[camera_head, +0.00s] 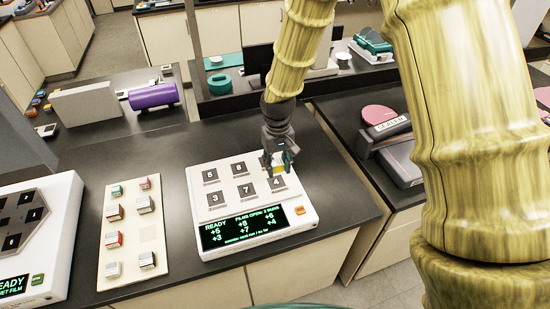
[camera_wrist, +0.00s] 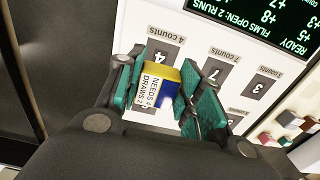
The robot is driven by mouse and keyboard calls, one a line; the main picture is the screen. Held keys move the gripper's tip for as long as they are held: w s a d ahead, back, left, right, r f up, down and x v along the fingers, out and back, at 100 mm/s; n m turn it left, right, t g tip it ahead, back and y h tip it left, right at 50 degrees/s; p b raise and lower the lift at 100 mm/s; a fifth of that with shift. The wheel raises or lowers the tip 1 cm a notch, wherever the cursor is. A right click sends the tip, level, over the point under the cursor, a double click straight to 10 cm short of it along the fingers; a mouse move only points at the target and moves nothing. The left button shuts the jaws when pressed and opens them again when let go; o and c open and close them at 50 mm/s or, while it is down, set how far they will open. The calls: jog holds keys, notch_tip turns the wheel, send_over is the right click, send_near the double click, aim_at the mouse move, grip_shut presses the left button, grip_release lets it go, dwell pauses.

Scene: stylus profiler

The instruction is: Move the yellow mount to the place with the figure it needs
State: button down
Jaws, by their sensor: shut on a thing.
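My gripper (camera_head: 277,161) is shut on the yellow mount (camera_wrist: 165,73), which has a yellow top, a blue side and a white label reading "NEEDS 4 DRAWS 2". The white profiler (camera_head: 200,215) has dark square pads with figures. In the head view, the gripper is over its back right corner, behind the pad marked 4 (camera_head: 276,184), and hides the pad there. In the wrist view, the mount partly covers the pad labelled "4 counts" (camera_wrist: 161,48). The 7 pad (camera_head: 246,190) and 3 pad (camera_head: 215,197) are in the same row. The mount's height above the profiler is unclear.
The profiler's display (camera_head: 245,228) reads READY. A pale board (camera_head: 120,240) with several small mounts stands to the left. Another device (camera_head: 50,225) stands at the far left. A purple cylinder (camera_head: 153,96) lies behind. A grey sealer (camera_head: 390,135) is at the right.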

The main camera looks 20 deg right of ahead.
aim_at(277, 172)
jog(key=shift+s+r, duration=0.35)
jog(key=shift+s, duration=0.1)
jog(key=shift+w+f, duration=0.4)
jog(key=shift+f, duration=0.1)
jog(key=shift+s+f+b, duration=0.35)
jog(key=shift+s+f, duration=0.05)
jog(key=shift+f, duration=0.3)
jog(key=shift+w+f+b, duration=0.2)
jog(key=shift+f+b, duration=0.3)
jog(key=shift+f, duration=0.7)
jog(key=shift+s+f, duration=0.1)
jog(key=shift+f, duration=0.25)
jog(key=shift+f, duration=0.6)
jog(key=c, duration=0.9)
grip_release()
jog(key=shift+o, duration=0.2)
